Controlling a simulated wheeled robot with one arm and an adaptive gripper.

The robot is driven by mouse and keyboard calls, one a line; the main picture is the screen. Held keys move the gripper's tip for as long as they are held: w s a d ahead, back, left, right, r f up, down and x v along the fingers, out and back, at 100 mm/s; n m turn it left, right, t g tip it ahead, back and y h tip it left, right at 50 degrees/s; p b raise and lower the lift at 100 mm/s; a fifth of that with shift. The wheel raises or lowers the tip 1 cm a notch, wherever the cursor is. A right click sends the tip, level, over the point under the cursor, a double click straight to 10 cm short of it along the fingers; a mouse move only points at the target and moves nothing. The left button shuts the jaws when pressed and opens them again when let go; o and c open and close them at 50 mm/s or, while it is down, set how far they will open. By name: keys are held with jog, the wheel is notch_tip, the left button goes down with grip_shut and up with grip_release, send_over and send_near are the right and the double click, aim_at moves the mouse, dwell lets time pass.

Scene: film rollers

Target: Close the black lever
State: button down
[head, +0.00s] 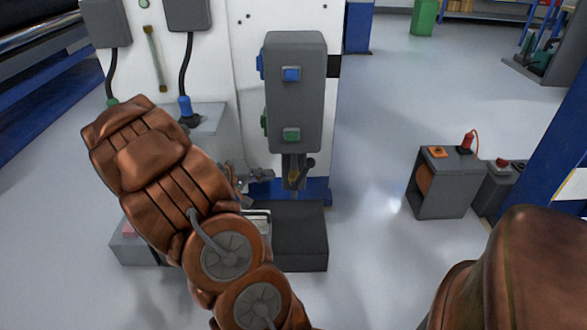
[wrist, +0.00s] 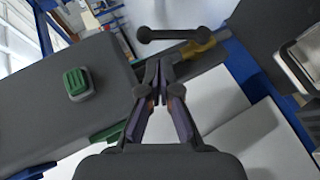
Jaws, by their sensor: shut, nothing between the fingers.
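The black lever (wrist: 176,34), a dark bar with a round knob at each end, shows at the top middle of the wrist view. It lies beside a yellow part (wrist: 196,48) on a grey bar. In the head view a small dark knob (head: 310,163) below the grey control box seems to belong to it. My gripper (wrist: 160,68) is shut and empty, with its fingertips just below the lever in the wrist picture. I cannot tell whether they touch it. In the head view my gripper (head: 268,175) is small, left of the lever and partly hidden by my arm.
A grey control box (head: 296,90) with a blue and a green button hangs above the lever. The green button (wrist: 76,82) is also in the wrist view. A dark block (head: 300,235) stands below. Open floor (head: 375,150) lies right, before a grey cabinet (head: 445,185).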

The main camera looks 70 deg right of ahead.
jog(key=shift+h, duration=0.4)
jog(key=d, duration=0.1)
jog(key=d+f, duration=0.1)
jog(key=w+d+f, duration=0.1)
jog(key=shift+d, duration=0.35)
jog(key=b, duration=0.2)
send_over(294, 185)
notch_tip(294, 185, down, 4)
jog(key=shift+a+r, duration=0.15)
jog(key=shift+r, duration=0.05)
